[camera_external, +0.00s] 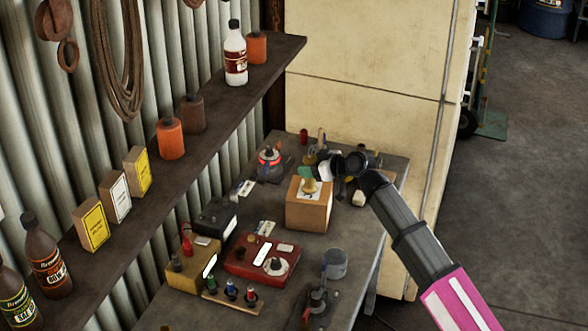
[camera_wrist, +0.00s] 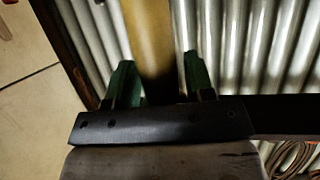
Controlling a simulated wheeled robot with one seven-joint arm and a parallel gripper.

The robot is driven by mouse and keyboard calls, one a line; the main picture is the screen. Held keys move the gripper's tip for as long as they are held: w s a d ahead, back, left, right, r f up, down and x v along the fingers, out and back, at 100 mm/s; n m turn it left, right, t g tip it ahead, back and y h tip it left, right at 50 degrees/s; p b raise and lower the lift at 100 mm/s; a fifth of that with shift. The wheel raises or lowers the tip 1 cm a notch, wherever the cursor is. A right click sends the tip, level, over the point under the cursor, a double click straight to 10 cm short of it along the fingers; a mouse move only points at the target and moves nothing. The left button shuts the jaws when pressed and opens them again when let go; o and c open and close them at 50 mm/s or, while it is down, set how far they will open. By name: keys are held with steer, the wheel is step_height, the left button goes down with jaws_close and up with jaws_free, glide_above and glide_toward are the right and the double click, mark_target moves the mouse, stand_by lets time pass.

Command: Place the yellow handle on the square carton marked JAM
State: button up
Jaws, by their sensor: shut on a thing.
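My gripper (camera_wrist: 160,75) has green fingers and is shut on a yellow-tan bar, which I take as the yellow handle (camera_wrist: 152,42). The bar runs up between the fingers in the wrist view; its far end is cut off. In the external view my gripper is at the back of the bench, just behind and above a square brown carton (camera_external: 306,215). A white label lies on the carton's top, but its marking is too small to read. A small golden piece (camera_external: 310,186) shows over that label; I cannot tell whether it touches the carton or is part of the held handle.
A red box (camera_external: 262,262), a dark box (camera_external: 215,219) and a tan box (camera_external: 185,273) stand left of the carton. A grey cup (camera_external: 334,264) is in front. A red-ringed item (camera_external: 269,165) stands behind left. A shelf with bottles runs along the corrugated wall.

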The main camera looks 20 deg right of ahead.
steer(key=o, duration=1)
steer(key=shift+c, duration=0.2)
steer(key=shift+r, duration=0.1)
steer(key=v, duration=1.2)
